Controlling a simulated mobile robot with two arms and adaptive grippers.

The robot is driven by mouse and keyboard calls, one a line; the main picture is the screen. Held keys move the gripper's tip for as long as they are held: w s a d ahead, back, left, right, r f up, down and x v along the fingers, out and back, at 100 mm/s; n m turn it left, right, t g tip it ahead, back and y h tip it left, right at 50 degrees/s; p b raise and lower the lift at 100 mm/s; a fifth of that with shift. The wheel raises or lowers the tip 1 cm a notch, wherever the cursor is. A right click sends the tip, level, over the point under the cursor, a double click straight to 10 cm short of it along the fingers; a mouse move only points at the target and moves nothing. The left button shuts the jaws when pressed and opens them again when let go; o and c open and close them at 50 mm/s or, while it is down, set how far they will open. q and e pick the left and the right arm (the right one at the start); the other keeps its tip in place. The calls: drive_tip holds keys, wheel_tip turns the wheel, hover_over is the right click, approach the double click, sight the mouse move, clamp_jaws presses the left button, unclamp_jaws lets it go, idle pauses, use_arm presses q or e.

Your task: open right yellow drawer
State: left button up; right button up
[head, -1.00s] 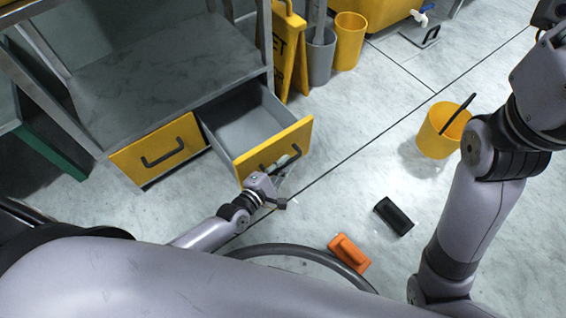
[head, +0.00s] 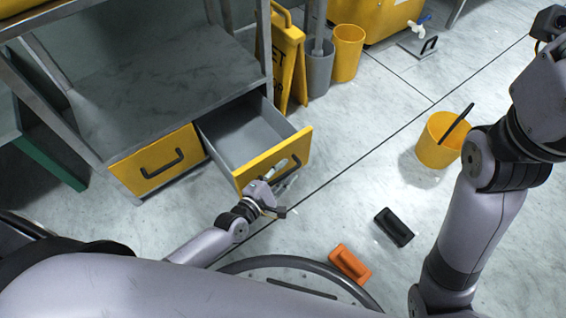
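The right yellow drawer (head: 247,176) stands pulled out of the grey cabinet, with its empty grey inside showing. Its dark handle (head: 296,161) is on the yellow front. My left gripper (head: 285,177) is just in front of this handle. Its fingers look spread apart, one close to the handle and one nearer to me; I cannot tell if either touches it. The left yellow drawer (head: 133,174) is shut, with its own dark handle (head: 163,163). My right arm comes down the right side, and its gripper is out of view.
An orange block-like tool (head: 350,264) and a black one (head: 394,227) lie on the floor. A yellow bucket (head: 436,150) with a dark stick stands near my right arm. A yellow folding sign (head: 289,60), a grey bin (head: 319,70) and a yellow bin (head: 347,52) stand beside the cabinet.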

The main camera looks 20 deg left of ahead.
use_arm(q)
wheel_tip(320, 180, up, 8)
drive_tip(key=shift+a+r, duration=0.1)
drive_tip(key=shift+r, duration=0.15)
